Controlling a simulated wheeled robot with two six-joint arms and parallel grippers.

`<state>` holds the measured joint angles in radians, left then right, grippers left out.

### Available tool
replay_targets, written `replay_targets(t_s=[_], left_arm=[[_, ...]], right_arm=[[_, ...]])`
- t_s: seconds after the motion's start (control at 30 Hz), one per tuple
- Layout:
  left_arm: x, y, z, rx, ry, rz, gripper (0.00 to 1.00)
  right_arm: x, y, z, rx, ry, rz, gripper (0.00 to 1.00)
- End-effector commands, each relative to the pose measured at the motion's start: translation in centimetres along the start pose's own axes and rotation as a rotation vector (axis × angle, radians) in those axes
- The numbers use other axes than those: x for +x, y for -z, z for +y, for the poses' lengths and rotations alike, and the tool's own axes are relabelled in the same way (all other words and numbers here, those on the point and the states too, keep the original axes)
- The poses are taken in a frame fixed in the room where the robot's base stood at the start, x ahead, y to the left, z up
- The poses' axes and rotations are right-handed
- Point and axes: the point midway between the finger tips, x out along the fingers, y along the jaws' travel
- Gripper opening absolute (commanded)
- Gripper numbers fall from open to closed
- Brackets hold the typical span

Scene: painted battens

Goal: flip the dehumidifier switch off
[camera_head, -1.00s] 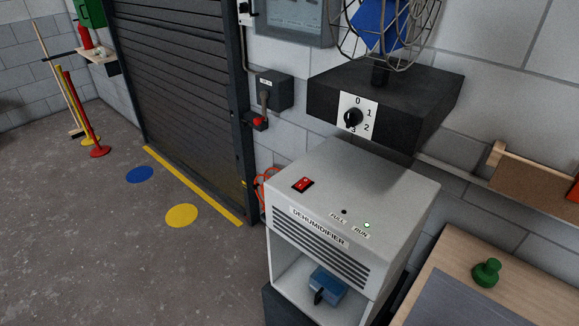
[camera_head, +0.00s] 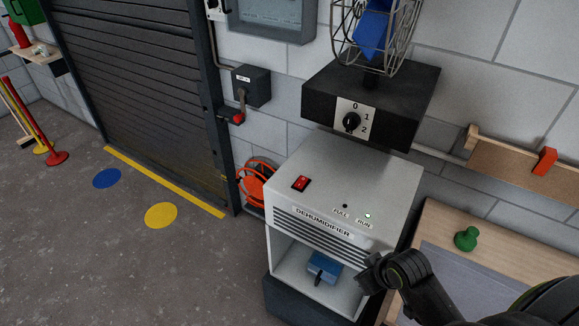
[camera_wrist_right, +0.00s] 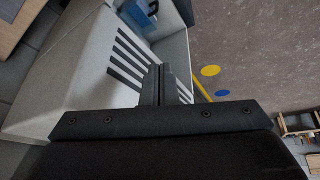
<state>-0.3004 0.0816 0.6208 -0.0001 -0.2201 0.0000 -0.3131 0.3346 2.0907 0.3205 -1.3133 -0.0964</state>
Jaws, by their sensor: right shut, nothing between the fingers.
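The dehumidifier (camera_head: 345,185) is a light grey box with a slatted front, standing below a fan. Its red rocker switch (camera_head: 300,183) sits on the top face at the left. My right gripper (camera_head: 372,268) is at the front right of the dehumidifier, lower than the top face and well to the right of the switch. In the right wrist view the fingers (camera_wrist_right: 161,85) are shut and empty in front of the slatted front (camera_wrist_right: 125,55). The switch does not show there. My left gripper is not in view.
A fan on a black box with a rotary dial (camera_head: 351,121) stands above the dehumidifier's back. A blue container (camera_head: 322,267) sits in its lower opening. A bench with a green knob (camera_head: 466,239) is at the right.

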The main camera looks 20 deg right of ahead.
Motion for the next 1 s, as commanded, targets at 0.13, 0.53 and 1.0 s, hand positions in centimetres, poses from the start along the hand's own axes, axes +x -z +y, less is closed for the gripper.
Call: replay_targets(t_s=[0.13, 0.53, 1.0], left_arm=[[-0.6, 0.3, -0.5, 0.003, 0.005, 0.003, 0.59], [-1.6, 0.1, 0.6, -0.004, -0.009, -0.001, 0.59], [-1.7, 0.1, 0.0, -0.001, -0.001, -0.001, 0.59]], right_arm=[[-2.0, 7.1, 2.2, -0.134, 0.068, 0.099, 0.00], [-10.5, 22.5, 7.2, -0.379, 0.193, 0.311, 0.00], [-14.5, 26.7, 8.4, -0.434, 0.227, 0.381, 0.00]])
